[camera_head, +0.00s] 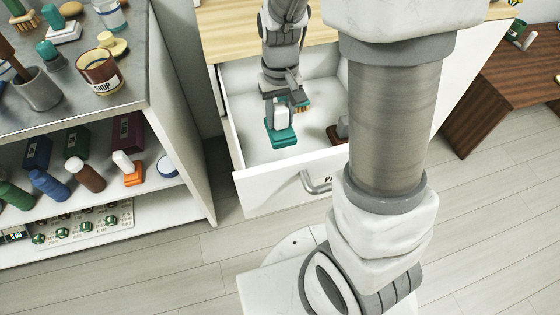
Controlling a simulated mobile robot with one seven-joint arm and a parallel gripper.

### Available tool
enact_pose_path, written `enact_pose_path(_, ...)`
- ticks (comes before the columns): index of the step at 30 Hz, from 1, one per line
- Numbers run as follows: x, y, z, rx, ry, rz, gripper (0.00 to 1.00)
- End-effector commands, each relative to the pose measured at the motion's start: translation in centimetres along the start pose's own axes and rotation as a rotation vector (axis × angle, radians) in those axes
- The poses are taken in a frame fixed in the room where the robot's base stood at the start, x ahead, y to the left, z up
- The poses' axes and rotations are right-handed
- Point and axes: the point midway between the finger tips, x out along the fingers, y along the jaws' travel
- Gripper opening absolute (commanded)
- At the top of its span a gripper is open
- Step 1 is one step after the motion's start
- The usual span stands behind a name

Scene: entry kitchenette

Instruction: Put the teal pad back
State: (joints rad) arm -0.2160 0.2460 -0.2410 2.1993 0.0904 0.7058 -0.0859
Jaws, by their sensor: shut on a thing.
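The teal pad (281,137) has a flat teal base and an upright white grip block. It is inside the open white drawer (240,165), left of the drawer's middle. My gripper (281,101) points down from above and is shut on the pad's white block. I cannot tell whether the teal base touches the drawer floor or hangs just above it. My wrist hides part of the drawer's back.
A brush with orange bristles (304,107) lies behind the pad. A brown block (338,132) is at the drawer's right, partly hidden by my arm. A shelf unit (185,130) with crowded shelves stands left. A wooden table (500,85) is at right.

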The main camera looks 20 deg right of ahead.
Motion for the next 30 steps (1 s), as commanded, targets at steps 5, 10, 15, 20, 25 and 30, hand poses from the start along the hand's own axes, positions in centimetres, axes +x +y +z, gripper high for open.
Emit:
enact_pose_path(5, -0.1, 0.0, 0.0, 0.0, 0.001, 0.0, 0.0)
enact_pose_path(10, 0.1, 0.0, 0.0, -0.001, 0.0, 0.0, 0.0)
enact_pose_path(15, 2.4, 0.0, 0.1, -0.001, -0.002, 0.0, 0.0)
enact_pose_path(20, 4.9, 0.0, 0.1, -0.001, -0.002, 0.001, 0.0)
enact_pose_path(25, 6.6, 0.0, 0.0, 0.0, -0.001, 0.0, 0.0)
enact_pose_path(30, 9.3, 0.0, 0.0, 0.0, -0.002, 0.001, 0.0)
